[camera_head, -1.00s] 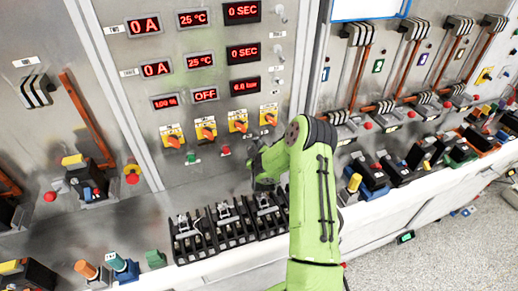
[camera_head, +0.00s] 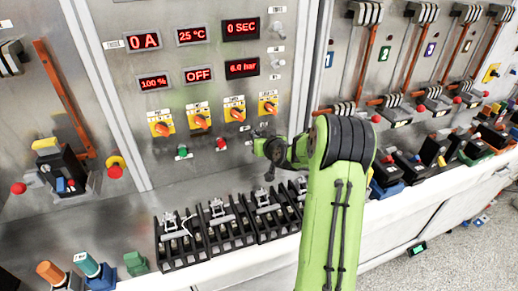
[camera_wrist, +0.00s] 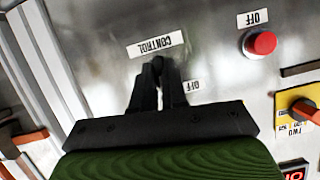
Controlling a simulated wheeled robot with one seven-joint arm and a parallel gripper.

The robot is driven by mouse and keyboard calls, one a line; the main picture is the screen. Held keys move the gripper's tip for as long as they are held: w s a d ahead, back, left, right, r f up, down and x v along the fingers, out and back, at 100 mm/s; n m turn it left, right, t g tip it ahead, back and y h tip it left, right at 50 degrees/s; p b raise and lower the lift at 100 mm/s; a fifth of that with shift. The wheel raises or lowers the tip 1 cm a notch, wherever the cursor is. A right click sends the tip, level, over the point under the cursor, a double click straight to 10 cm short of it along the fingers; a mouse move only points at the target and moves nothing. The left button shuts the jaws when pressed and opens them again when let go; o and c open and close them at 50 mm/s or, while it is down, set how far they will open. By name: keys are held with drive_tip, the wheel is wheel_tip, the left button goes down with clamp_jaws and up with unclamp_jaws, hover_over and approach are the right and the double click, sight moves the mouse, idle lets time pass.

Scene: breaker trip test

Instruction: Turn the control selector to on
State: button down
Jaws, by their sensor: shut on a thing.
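The control selector (camera_wrist: 158,64) is a small dark knob under the upside-down CONTROL label (camera_wrist: 156,44) in the wrist view, mostly hidden by my fingers. My gripper (camera_wrist: 158,75) is shut on it, its two black fingers close together around the knob. An OFF label (camera_wrist: 193,87) is just right of the fingers in the wrist view. The knob's exact pointing direction is hard to tell. In the head view my gripper (camera_head: 264,158) is at the lower panel, right of the red button, and hides the selector.
A red button (camera_wrist: 260,43) sits close by on the panel; it also shows in the head view (camera_head: 221,143). Orange selectors on yellow plates (camera_head: 200,122) line up above. Black terminal blocks (camera_head: 220,224) stand on the ledge below. A display reads OFF (camera_head: 199,75).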

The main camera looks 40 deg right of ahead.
drive_tip(key=shift+s+d+f+m+t+y+b, duration=0.15)
drive_tip(key=shift+m+t+y+b, duration=0.2)
drive_tip(key=shift+m+y+b, duration=0.7)
drive_tip(key=shift+w+d+f+m+t+y+b, duration=0.1)
drive_tip(key=shift+m+t+y+b, duration=0.4)
drive_tip(key=shift+m+b, duration=0.85)
drive_tip(key=shift+r+m, duration=0.1)
drive_tip(key=shift+m, duration=0.2)
drive_tip(key=c, duration=1.2)
unclamp_jaws()
drive_tip(key=shift+s, duration=0.1)
drive_tip(key=shift+o, duration=0.2)
drive_tip(key=v, duration=1.5)
drive_tip(key=shift+s+r+b, duration=0.25)
drive_tip(key=shift+s+b, duration=0.05)
drive_tip(key=shift+d, duration=0.1)
